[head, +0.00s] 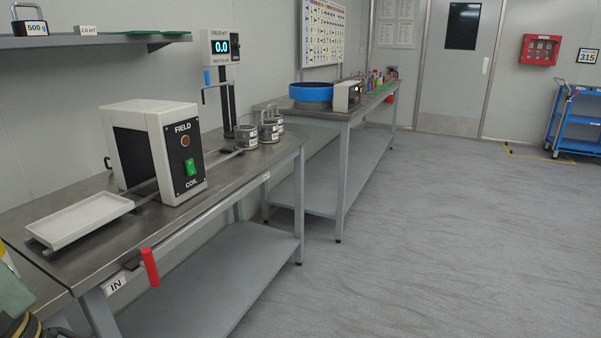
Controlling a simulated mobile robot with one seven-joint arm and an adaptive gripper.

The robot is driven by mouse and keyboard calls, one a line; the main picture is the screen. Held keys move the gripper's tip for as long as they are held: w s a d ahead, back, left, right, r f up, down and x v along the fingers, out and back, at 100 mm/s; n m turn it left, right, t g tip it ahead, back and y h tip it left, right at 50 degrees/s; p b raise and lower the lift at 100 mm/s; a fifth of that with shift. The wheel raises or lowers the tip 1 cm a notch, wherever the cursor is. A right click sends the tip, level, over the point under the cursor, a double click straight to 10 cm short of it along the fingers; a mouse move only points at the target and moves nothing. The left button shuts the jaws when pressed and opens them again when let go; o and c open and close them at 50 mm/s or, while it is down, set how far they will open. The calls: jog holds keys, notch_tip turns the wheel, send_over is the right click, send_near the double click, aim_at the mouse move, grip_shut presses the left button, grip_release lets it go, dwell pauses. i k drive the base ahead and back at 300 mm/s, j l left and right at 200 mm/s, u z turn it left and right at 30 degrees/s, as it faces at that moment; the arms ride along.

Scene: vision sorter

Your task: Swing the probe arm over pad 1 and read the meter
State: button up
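The meter (221,46) stands on a dark post (228,105) at the back of the near bench, and its display reads 0.0. A thin bent probe arm (216,86) reaches left from the post, with a blue piece (207,77) close to its bend. I cannot make out any pad marked 1.
A white field coil box (182,150) with a green switch stands on the near bench (215,185), with a white tray (80,219) in front. A red handle (150,267) sticks out at the bench edge.

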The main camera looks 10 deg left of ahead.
aim_at(217, 85)
jog(key=i+l+u, duration=0.2)
jog(key=i+u, duration=0.25)
jog(key=i+l+u, duration=0.4)
jog(key=i+l, duration=0.6)
jog(key=i, duration=0.2)
jog(key=i+j, duration=0.7)
jog(key=j+u, duration=0.05)
